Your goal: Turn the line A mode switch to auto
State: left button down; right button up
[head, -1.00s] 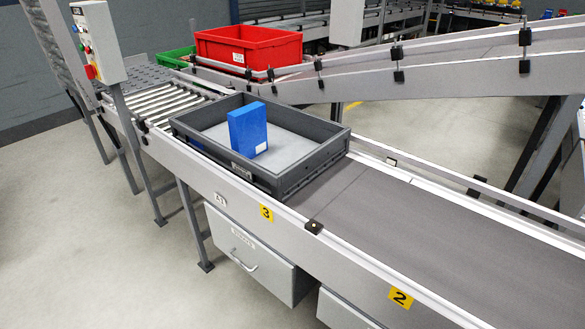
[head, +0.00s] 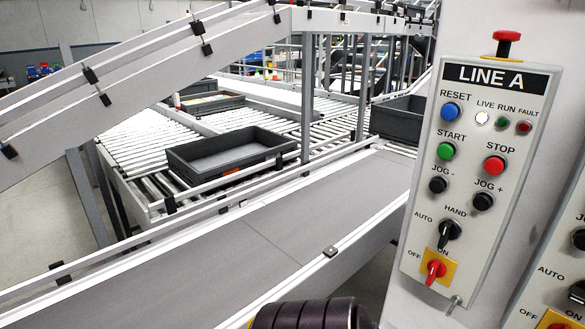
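The Line A control panel (head: 478,170) stands at the right of the head view. Its mode switch (head: 448,236) is a black rotary knob below the jog buttons, with AUTO marked at its upper left and HAND above it. The knob appears to point up toward HAND, not toward AUTO. Below it is a red OFF/ON rotary switch (head: 435,271) on a yellow plate. Neither gripper is in view. A dark rounded part of my own arm shows at the bottom edge, well left of and below the switch.
A second panel (head: 562,285) with a similar AUTO switch is cut off at the right edge. A red mushroom button (head: 506,43) tops the Line A panel. A belt conveyor (head: 240,245) runs left of the panel. A grey tray (head: 232,152) sits on rollers behind it.

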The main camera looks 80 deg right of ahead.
aim_at(448, 229)
jog(key=z, duration=3.6)
